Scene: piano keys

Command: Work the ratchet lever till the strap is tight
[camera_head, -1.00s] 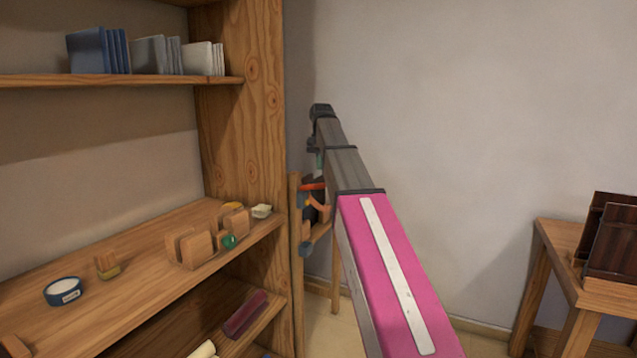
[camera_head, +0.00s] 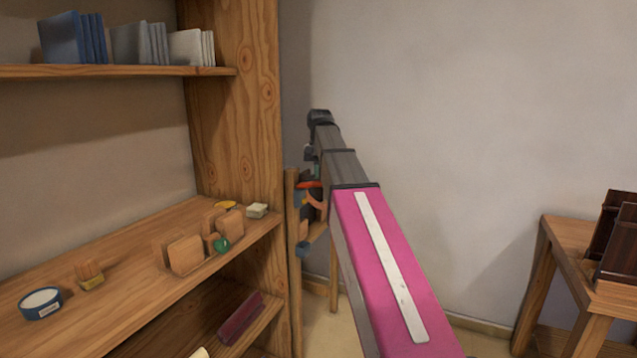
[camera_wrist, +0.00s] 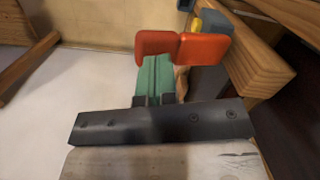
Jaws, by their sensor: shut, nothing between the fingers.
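A wooden stand (camera_head: 294,270) beside the shelf's end carries a red bar-like part (camera_head: 308,185), which looks like the ratchet lever. A curved orange piece (camera_head: 316,201), possibly the strap, shows just under it. In the wrist view the red part (camera_wrist: 205,50) shows as two rounded blocks side by side. My gripper (camera_wrist: 155,72), with green fingers, is shut and empty, its tips right at the lower edge of the red part; I cannot tell whether they touch. In the head view my arm hides much of the stand, and my gripper (camera_head: 317,168) shows only small.
A wooden shelf (camera_head: 262,120) stands close on the left, holding books (camera_head: 75,40), a tape roll (camera_head: 40,303) and small wooden blocks (camera_head: 186,254). A wooden table (camera_head: 572,240) with dark boards stands at the right. The floor between is clear.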

